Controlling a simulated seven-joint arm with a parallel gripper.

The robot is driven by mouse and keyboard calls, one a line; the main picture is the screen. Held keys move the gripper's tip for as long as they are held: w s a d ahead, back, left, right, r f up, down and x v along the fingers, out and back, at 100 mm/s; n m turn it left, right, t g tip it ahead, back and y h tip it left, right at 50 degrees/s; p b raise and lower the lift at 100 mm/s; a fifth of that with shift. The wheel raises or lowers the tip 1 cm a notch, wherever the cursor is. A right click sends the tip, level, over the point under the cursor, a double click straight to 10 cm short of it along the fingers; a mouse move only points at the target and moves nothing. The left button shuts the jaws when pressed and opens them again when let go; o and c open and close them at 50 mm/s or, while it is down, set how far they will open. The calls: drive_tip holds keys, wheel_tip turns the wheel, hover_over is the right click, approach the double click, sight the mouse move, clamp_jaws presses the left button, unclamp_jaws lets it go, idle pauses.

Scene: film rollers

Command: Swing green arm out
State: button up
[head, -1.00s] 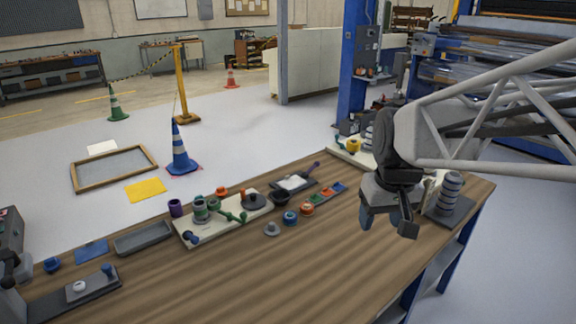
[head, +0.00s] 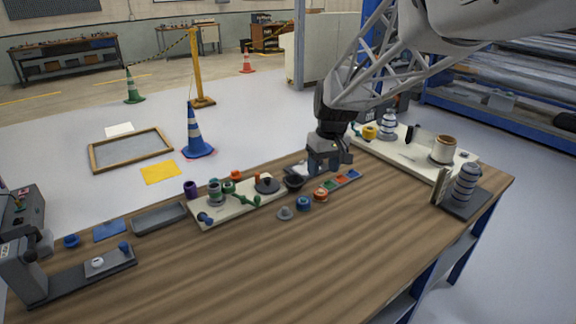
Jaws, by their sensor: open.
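The green arm (head: 249,200) lies low on a cream board (head: 222,214) left of the middle of the table. It runs from beside a grey and green roller stack (head: 214,194) toward a dark round disc (head: 266,184). My gripper (head: 328,168) points down to the right of that board, above the small black bowl and coloured blocks area. It is open with nothing seen between its fingers, and it is apart from the green arm.
A second cream board (head: 395,150) is at the right. The table's front middle (head: 300,265) is clear.

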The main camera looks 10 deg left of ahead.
drive_tip(key=w+a+f+n+g, duration=0.1)
drive_tip(key=w+a+f+n, duration=0.1)
drive_tip(key=w+a+f, duration=0.7)
drive_tip(key=n, duration=0.2)
hover_over(258, 199)
drive_tip(key=w, duration=0.2)
wheel_tip(258, 199, down, 7)
drive_tip(key=shift+w+d+f+g, duration=0.15)
drive_tip(key=shift+d+g, duration=0.1)
drive_tip(key=shift+g, duration=0.15)
drive_tip(key=shift+s+a+f, duration=0.15)
drive_tip(key=shift+s+f, duration=0.1)
drive_tip(key=shift+f, duration=1.05)
drive_tip(key=shift+s+a+f, duration=0.1)
drive_tip(key=shift+s+f, duration=0.1)
drive_tip(key=shift+f, duration=1.05)
drive_tip(key=shift+s+a+f, duration=0.15)
drive_tip(key=shift+s+f, duration=0.1)
drive_tip(key=shift+f, duration=1.05)
drive_tip(key=shift+c, duration=0.4)
clamp_jaws()
